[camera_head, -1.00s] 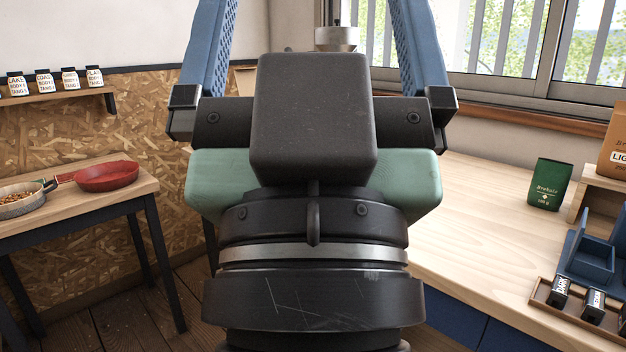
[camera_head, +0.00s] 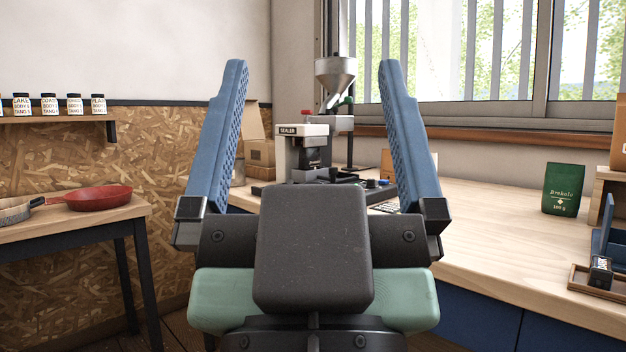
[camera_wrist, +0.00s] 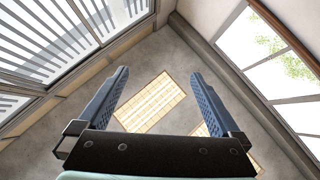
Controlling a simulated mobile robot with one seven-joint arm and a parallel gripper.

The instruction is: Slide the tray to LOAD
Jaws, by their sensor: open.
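My gripper (camera_head: 313,68) is open and empty, its two blue fingers pointing upward and standing wide apart in the head view. In the wrist view my gripper (camera_wrist: 160,74) shows nothing between its fingers but the distant ceiling. A brown wooden tray (camera_head: 574,280) lies on the counter at the right edge of the head view, partly cut off by the frame. A small dark labelled block (camera_head: 600,271) is in it. My gripper is well to the left of this tray and apart from it. I cannot read a LOAD mark anywhere.
A white and black sealer (camera_head: 303,130) stands on the wooden counter (camera_head: 490,235) behind my gripper, with a metal funnel (camera_head: 335,70) near it. A green pouch (camera_head: 563,188) stands right. A red pan (camera_head: 98,197) rests on the left table. The counter's middle is clear.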

